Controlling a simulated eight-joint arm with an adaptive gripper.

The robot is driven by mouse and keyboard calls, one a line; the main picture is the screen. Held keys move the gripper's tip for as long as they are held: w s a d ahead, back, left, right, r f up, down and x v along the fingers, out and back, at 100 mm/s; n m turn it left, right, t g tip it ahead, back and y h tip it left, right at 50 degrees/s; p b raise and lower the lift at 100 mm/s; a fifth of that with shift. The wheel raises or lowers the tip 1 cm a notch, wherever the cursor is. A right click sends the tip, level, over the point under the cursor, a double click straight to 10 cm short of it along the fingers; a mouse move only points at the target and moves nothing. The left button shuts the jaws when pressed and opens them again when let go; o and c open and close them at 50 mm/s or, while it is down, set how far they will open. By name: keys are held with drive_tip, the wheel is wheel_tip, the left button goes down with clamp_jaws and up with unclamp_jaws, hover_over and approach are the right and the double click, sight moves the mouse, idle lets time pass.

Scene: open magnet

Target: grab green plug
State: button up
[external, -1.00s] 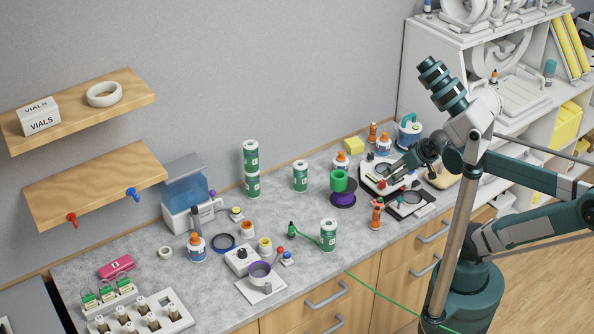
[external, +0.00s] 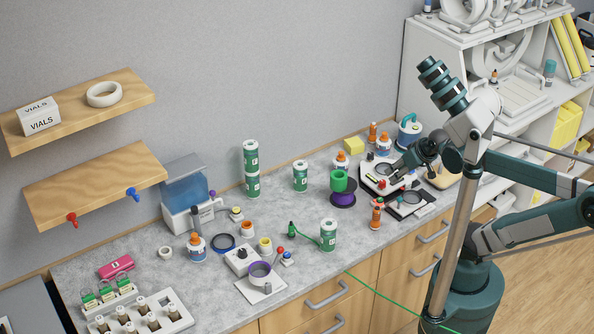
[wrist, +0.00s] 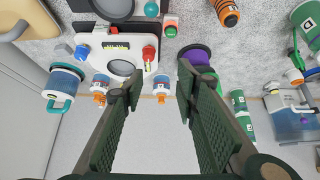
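A small upright green plug (external: 291,229) stands on the grey counter in the external view. A green cord runs from it toward a green-and-white canister (external: 328,235) to its right. My gripper (external: 396,168) is over the white device at the right end of the counter, well to the right of the plug. In the wrist view my gripper (wrist: 154,90) has its two fingers apart with nothing between them.
The white device (wrist: 112,45) with red and blue knobs lies below my gripper. A green spool on a purple base (external: 343,190) and an orange canister (external: 377,213) stand between it and the plug. Stacked green-and-white canisters (external: 251,170) are at the wall. Counter left of the plug is crowded.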

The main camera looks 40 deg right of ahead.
drive_tip(key=a, duration=0.1)
drive_tip(key=n+g+p, duration=0.7)
drive_tip(key=n+p, duration=0.6)
drive_tip(key=p, duration=0.1)
approach(291, 222)
drive_tip(key=f, duration=0.5)
drive_tip(key=shift+w+d+f, duration=0.15)
drive_tip(key=shift+w+d, duration=0.05)
drive_tip(key=shift+d, duration=0.2)
drive_tip(key=shift+s+a+f, duration=0.15)
drive_tip(key=shift+a+f, duration=0.1)
drive_tip(key=shift+a, duration=0.05)
drive_tip(key=shift+f, duration=0.1)
drive_tip(key=shift+f, duration=1.2)
